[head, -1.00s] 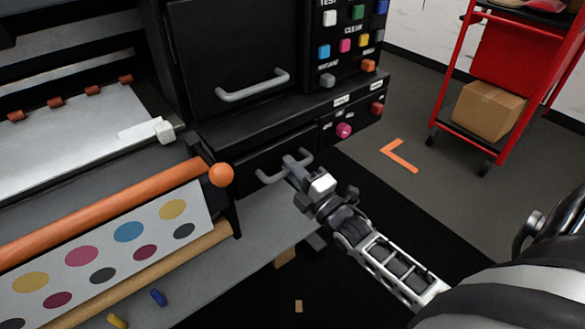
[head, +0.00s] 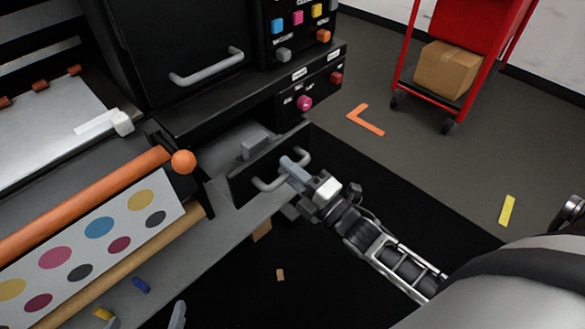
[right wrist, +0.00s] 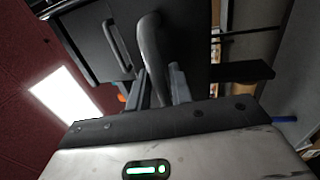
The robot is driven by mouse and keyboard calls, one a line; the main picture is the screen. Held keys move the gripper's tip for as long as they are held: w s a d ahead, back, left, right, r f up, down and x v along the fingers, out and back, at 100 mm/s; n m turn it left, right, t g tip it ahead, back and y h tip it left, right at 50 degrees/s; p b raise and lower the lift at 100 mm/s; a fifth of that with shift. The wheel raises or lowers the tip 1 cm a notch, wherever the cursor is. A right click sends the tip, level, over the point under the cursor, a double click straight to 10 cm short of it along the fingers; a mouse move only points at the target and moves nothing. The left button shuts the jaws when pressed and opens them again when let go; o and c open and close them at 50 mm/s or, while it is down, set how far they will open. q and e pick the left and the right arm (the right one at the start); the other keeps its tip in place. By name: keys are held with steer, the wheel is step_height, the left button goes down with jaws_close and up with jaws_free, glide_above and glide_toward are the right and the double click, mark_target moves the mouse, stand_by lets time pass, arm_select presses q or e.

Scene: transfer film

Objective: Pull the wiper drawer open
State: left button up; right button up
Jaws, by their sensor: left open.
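The wiper drawer (head: 268,168) is a dark drawer low in the black machine. It is pulled part way out, and a grey block (head: 255,145) shows inside behind its front. My right gripper (head: 291,170) is at the drawer's grey bar handle (head: 268,185), with its fingers shut around the bar. In the right wrist view the curved handle (right wrist: 152,50) rises between my finger pads. My left gripper (head: 146,317) shows only at the bottom edge of the head view, open, far from the drawer.
A print roller with an orange bar (head: 90,200) and knob stands left of the drawer. A closed door with a grey handle (head: 207,68) and a button panel are above. A red cart (head: 470,60) with a cardboard box (head: 447,70) stands back right.

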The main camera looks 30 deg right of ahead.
arm_select(q)
steer(key=shift+r, duration=0.15)
arm_select(e)
steer(key=shift+o, duration=0.4)
steer(key=shift+s+d+f, duration=0.1)
steer(key=shift+s, duration=0.1)
arm_select(q)
steer(key=shift+w+b, duration=0.1)
steer(key=shift+b, duration=0.25)
arm_select(e)
steer(key=v, duration=1.5)
steer(key=shift+s, duration=0.25)
steer(key=shift+d, duration=0.15)
arm_select(q)
steer(key=p, duration=0.2)
steer(key=r+p, duration=0.1)
steer(key=p, duration=0.1)
steer(key=shift+a+r+p, duration=0.25)
steer(key=shift+p, duration=0.1)
arm_select(e)
steer(key=a+m+g+h, duration=0.2)
steer(key=a+m+g, duration=0.6)
steer(key=m, duration=1.1)
steer(key=a, duration=0.4)
steer(key=shift+w+m+g+h, duration=0.3)
steer(key=shift+w+h, duration=0.1)
